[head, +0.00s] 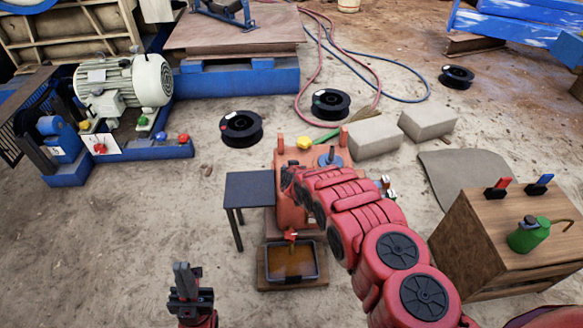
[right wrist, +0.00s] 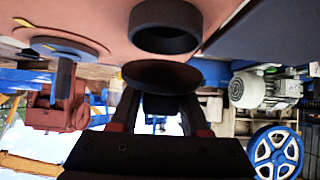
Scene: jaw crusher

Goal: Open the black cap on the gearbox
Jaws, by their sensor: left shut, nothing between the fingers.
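The orange gearbox (head: 290,212) stands in the middle of the head view, partly behind my right arm. In the right wrist view, which looks upside down, its orange top (right wrist: 110,18) fills the upper part. A black ring-shaped collar (right wrist: 165,38) sits on that top. The round black cap (right wrist: 160,75) is apart from the collar, with a gap between them. My right gripper (right wrist: 162,95) has its fingers on either side of the cap and appears to hold it. My left gripper (head: 184,275) is shut and empty at the lower left of the head view, away from the gearbox.
A small black table (head: 250,188) stands left of the gearbox. A tray of brown liquid (head: 290,262) is in front, below a red tap (head: 290,236). A wooden cabinet (head: 490,240) with a green oil can (head: 527,236) is at right. Open sand lies at left.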

